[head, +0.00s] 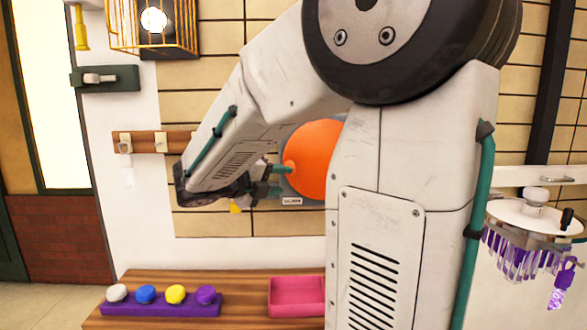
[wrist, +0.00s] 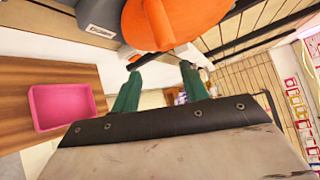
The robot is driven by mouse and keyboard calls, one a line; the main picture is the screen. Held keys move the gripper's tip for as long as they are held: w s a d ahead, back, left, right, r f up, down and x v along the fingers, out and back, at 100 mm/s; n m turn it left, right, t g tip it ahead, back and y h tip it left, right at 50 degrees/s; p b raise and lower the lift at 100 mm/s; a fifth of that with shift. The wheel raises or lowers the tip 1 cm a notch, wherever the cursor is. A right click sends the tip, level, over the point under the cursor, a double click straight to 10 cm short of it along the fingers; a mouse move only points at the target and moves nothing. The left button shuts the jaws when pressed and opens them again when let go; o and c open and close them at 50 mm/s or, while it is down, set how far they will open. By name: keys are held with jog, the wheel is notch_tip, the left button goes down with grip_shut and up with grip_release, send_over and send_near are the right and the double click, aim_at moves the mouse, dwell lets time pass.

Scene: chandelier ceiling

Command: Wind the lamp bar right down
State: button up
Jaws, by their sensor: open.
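A round orange wheel (head: 318,160) with a rounded orange knob (head: 290,166) is mounted on a grey plate on the wall. A label (head: 291,201) under it seems to read "SALMON". My gripper (head: 284,180) is at the wheel's left side, its green fingers close to the knob. In the wrist view my gripper (wrist: 160,72) is open, with nothing gripped between the fingers. The orange wheel (wrist: 190,18) lies just beyond the fingertips there. I cannot tell whether they touch it. My arm hides the wheel's right part. I cannot make out the lamp bar in either view.
A wooden table (head: 240,315) below holds a purple strip (head: 160,309) with several coloured knobs and a pink tray (head: 296,297). A chandelier-like fixture with purple pendants (head: 520,250) is at right. A caged lamp (head: 153,20) hangs upper left.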

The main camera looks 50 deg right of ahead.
aim_at(294, 164)
jog(key=d+n, duration=0.1)
jog(key=d, duration=0.2)
jog(key=w+d+n+h, duration=0.1)
jog(key=d, duration=0.2)
jog(key=w+d+n+h, duration=0.1)
jog(key=d+n, duration=0.1)
jog(key=d, duration=0.1)
jog(key=shift+w+d+r+t, duration=0.25)
jog(key=shift+r+t, duration=0.15)
